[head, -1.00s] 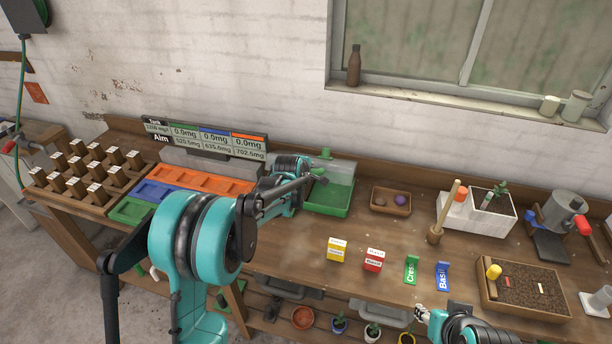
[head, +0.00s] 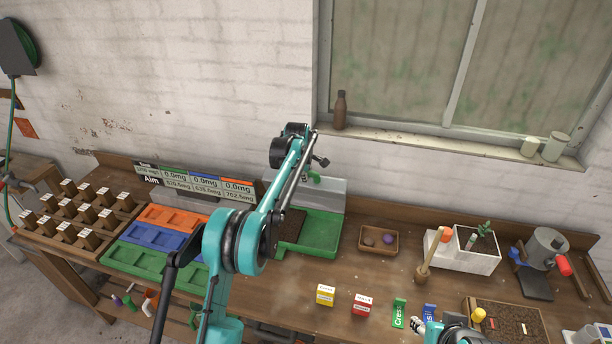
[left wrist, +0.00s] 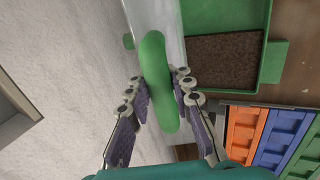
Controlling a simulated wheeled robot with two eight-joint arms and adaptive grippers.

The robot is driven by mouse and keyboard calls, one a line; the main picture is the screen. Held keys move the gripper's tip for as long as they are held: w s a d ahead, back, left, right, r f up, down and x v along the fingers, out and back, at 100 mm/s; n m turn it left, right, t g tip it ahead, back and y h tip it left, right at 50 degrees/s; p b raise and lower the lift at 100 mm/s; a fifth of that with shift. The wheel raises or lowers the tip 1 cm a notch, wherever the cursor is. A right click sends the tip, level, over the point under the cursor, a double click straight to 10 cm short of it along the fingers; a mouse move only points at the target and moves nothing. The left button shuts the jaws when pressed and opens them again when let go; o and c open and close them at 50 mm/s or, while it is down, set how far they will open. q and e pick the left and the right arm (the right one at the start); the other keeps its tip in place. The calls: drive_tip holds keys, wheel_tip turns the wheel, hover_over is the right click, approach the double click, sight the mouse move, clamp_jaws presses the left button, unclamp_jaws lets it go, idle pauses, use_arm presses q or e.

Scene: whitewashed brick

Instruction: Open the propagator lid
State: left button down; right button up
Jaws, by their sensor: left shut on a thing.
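The propagator is a green tray (head: 322,236) with dark soil (left wrist: 222,62) in it, at the back of the bench. Its clear lid (head: 333,188) is swung up and stands steeply at the tray's back edge, so the tray is uncovered. A green handle (left wrist: 153,60) is on the lid. My left gripper (left wrist: 160,88) has its fingers on both sides of the handle and is shut on it. In the head view my left arm hides part of the tray and lid. My right gripper (head: 417,325) shows small at the bottom edge, apart from the propagator; its jaws are unclear.
Coloured trays (head: 165,236) and a rack of wooden blocks (head: 78,212) lie left of the propagator. A wooden bowl (head: 378,240) stands close on its right. Yellow (head: 325,295) and red (head: 362,304) packets lie in front. The brick wall rises behind the bench.

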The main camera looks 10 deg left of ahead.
use_arm(q)
drive_tip(key=shift+w+r, duration=0.1)
drive_tip(key=shift+w, duration=0.1)
drive_tip(key=c, duration=1.3)
unclamp_jaws()
drive_tip(key=shift+s+r, duration=0.1)
drive_tip(key=shift+s, duration=0.05)
drive_tip(key=v, duration=1.2)
